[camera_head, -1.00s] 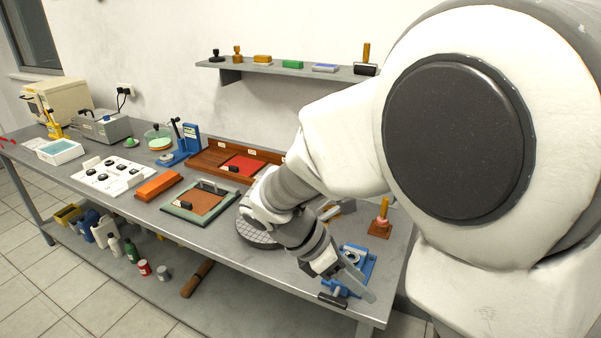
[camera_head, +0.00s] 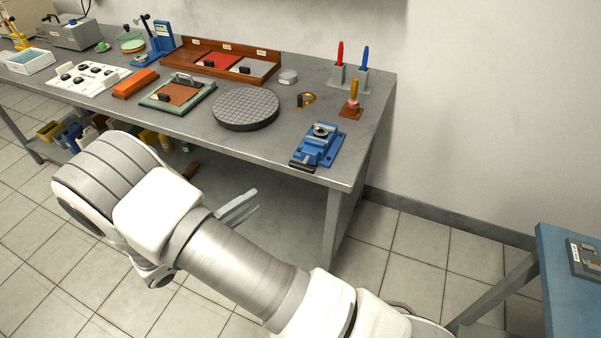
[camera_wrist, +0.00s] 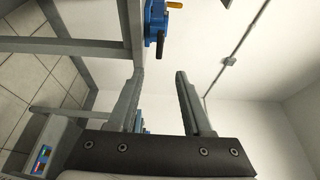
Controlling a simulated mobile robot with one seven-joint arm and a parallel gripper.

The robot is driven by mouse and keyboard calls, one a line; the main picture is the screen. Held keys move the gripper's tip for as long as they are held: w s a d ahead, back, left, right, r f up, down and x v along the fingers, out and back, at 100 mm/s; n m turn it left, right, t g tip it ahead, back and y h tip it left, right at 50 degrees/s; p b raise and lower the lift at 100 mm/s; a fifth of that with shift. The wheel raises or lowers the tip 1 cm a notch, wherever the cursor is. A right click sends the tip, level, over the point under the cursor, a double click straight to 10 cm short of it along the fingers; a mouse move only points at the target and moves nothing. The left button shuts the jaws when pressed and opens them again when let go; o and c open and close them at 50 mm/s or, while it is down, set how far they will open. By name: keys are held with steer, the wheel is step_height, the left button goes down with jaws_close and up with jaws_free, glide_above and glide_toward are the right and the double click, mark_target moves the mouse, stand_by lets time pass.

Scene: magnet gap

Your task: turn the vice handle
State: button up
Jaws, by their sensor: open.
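The blue vice (camera_head: 320,143) sits on the bench's front right corner. Its black handle (camera_head: 303,166) lies crosswise at the bench's front edge. My gripper (camera_head: 256,199) is off the bench, in front of it and lower than its top, to the left of the vice in the head view. Its two grey fingers are parted with nothing between them. In the wrist view the scene lies on its side; my open gripper (camera_wrist: 155,75) shows below the blue vice (camera_wrist: 152,26), which is partly hidden by the bench edge. The handle is small there.
A round grey plate (camera_head: 246,109), a wooden-handled tool (camera_head: 351,103) and a brass piece (camera_head: 307,99) stand near the vice on the grey bench (camera_head: 270,148). A blue table (camera_head: 565,285) stands at right. The floor between them is clear.

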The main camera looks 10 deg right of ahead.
mark_target(299, 169)
steer(key=x, duration=1.7)
steer(key=shift+w+d, duration=0.1)
steer(key=shift+w, duration=0.1)
jaws_close()
